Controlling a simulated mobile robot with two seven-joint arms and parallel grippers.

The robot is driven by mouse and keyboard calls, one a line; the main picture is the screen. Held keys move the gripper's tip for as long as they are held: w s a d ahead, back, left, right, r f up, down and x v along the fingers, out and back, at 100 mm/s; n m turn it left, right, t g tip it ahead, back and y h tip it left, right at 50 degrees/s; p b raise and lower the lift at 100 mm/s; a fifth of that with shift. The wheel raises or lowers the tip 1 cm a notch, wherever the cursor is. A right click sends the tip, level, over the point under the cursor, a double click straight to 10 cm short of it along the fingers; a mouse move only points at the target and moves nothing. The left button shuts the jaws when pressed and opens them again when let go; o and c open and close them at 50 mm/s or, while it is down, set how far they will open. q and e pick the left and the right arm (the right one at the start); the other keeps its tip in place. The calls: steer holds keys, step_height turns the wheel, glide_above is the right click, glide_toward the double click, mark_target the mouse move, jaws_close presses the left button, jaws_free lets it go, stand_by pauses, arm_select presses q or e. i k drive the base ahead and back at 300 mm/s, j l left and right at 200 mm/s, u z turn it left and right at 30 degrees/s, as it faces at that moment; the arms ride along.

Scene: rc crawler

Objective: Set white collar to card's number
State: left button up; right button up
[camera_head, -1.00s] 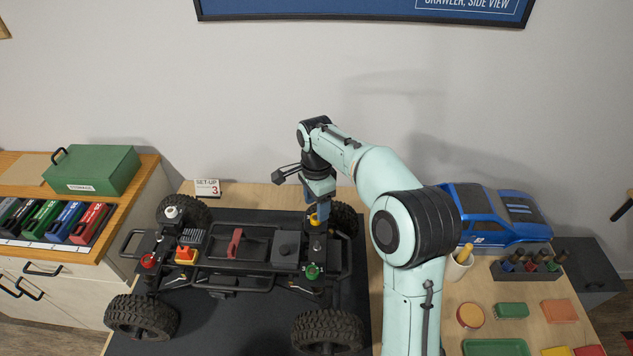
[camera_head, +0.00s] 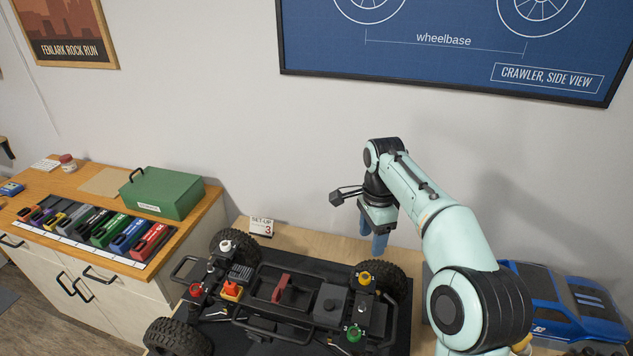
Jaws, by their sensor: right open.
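The black crawler chassis (camera_head: 270,318) stands on a dark mat on the table. Its white collar (camera_head: 225,247) sits at the far left corner by a wheel. A yellow collar (camera_head: 365,278) is at the far right, a red collar (camera_head: 196,289) at the near left and a green collar (camera_head: 354,333) at the near right. The set-up card (camera_head: 262,227) stands behind the chassis and reads 3. My right gripper (camera_head: 374,247) points down, open and empty, behind and above the yellow collar, apart from it. The white collar's setting is too small to read. My left gripper is out of view.
My right arm covers part of the blue truck body (camera_head: 565,303) at right. At left, a wooden cabinet holds a green box (camera_head: 162,192) and a row of coloured cases (camera_head: 128,235). The table strip behind the chassis is mostly clear.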

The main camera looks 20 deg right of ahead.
mark_target(227, 248)
steer(key=k+j, duration=0.75)
steer(key=j, duration=0.2)
